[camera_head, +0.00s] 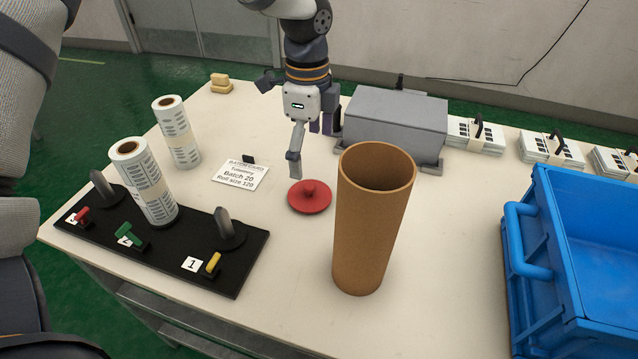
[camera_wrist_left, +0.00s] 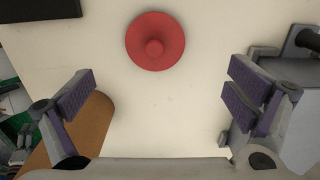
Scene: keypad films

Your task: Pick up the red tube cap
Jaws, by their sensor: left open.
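The red tube cap (camera_head: 310,197) is a round disc with a small knob in its middle. My left gripper (camera_head: 311,145) points down over the table behind the cap, open and empty. Its spread purple-padded fingers show in the left wrist view (camera_wrist_left: 165,95). My right gripper is not in view.
A tall open brown tube (camera_head: 369,220) stands close right of the cap. A grey box (camera_head: 394,122) sits behind it. A sign card (camera_head: 240,174), label rolls (camera_head: 180,140) and a black lever panel (camera_head: 240,265) are left. A blue crate (camera_head: 541,287) is right.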

